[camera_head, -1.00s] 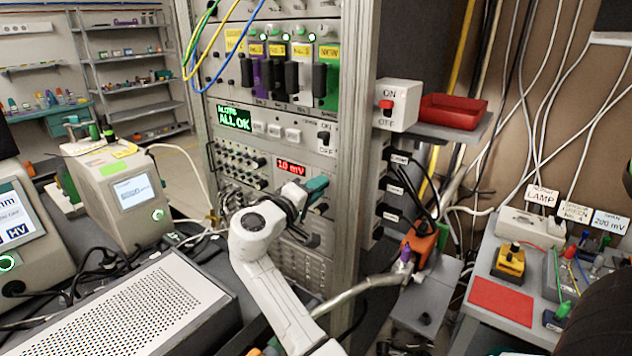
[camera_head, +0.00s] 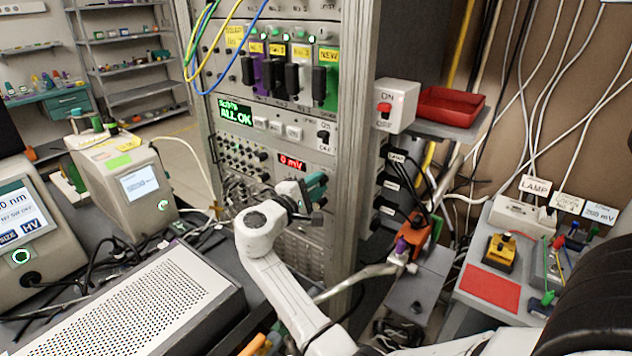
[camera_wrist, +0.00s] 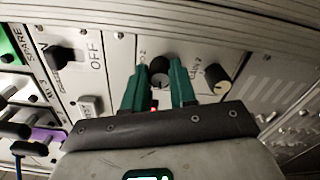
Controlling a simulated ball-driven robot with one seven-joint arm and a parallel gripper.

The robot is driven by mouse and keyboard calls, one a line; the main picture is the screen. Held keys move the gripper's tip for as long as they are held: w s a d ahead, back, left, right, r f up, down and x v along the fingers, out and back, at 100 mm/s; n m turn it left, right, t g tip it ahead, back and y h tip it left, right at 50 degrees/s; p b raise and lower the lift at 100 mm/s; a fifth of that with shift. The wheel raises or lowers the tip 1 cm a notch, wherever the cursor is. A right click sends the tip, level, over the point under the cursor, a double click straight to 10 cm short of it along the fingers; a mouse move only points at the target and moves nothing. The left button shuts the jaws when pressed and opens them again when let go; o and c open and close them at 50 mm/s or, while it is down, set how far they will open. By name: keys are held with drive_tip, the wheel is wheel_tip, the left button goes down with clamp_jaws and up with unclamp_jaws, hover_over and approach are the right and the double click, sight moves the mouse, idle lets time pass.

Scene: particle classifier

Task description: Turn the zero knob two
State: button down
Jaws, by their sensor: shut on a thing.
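In the head view my gripper (camera_head: 314,188) is against the rack front, below and right of the red display, and hides the knob. The display (camera_head: 291,162) reads "0 mV".
A similar knob with a white cap (camera_wrist: 217,78), labelled gain 2, sits close to the right finger in the wrist view. A switch (camera_wrist: 62,56) marked OFF is to the left. The rack post (camera_head: 356,150) stands right of my gripper. A perforated grey box (camera_head: 165,310) fills the lower left.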

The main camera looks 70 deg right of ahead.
drive_tip(key=shift+w, duration=0.15)
drive_tip(key=c, duration=1.2)
unclamp_jaws()
drive_tip(key=shift+a, duration=0.1)
drive_tip(key=b+v, duration=0.2)
drive_tip(key=v, duration=0.8)
drive_tip(key=shift+a+b, duration=0.35)
drive_tip(key=shift+b, duration=0.05)
